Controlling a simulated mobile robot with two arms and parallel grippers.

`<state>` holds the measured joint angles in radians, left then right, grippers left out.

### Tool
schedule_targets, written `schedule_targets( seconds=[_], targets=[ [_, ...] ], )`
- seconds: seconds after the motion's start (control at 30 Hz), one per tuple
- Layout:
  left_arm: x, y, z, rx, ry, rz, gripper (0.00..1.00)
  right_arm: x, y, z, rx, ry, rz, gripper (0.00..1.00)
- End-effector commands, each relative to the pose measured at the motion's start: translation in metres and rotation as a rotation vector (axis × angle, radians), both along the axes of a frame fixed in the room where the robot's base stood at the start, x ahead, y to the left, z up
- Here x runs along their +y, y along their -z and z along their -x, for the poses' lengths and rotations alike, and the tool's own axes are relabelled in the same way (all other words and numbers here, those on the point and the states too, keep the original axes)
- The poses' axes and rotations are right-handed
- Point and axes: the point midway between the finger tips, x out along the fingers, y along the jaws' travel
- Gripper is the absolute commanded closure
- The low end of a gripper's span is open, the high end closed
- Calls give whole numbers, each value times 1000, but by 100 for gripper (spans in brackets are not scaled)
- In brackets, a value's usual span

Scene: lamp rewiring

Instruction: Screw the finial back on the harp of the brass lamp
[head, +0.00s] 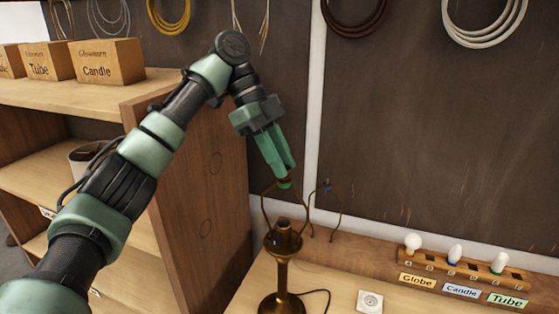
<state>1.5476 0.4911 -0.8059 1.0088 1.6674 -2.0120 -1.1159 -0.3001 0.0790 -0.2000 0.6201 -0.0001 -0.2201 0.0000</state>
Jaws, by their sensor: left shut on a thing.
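The brass lamp (282,280) stands upright on the light wooden bench, with a dark round base and a bare socket (284,228). Its thin harp (265,208) rises around the socket toward my fingertips. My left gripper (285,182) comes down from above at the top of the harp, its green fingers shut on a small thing. That thing is mostly hidden by the fingers; by its place it appears to be the finial. I cannot tell whether it touches the harp or is threaded on. My right gripper is out of view.
A bulb rack (385,262) with globe, candle and tube bulbs stands to the right at the wall. A socket plate (369,301) lies on the bench. A thin dark loop (327,205) shows behind the lamp. A wooden shelf unit (190,150) stands close on the left.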

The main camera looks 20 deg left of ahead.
Motion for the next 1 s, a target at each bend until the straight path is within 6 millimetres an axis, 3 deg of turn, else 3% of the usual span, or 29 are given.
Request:
schedule_targets(
  seconds=[0.4, 0.73, 0.77, 0.83, 1.0],
  targets=[
    [-1, 2, -3, 2, 316, -3, 100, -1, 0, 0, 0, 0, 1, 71],
    [0, 2, -3, -1, 349, 0, 100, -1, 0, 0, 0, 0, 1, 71],
    [0, 2, -3, -1, 349, 0, 76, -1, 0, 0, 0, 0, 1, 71],
    [0, 2, -3, 0, 348, 0, 56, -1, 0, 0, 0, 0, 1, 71],
    [0, 1, -3, -1, 347, 0, 53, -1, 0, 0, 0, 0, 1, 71]
  ],
)
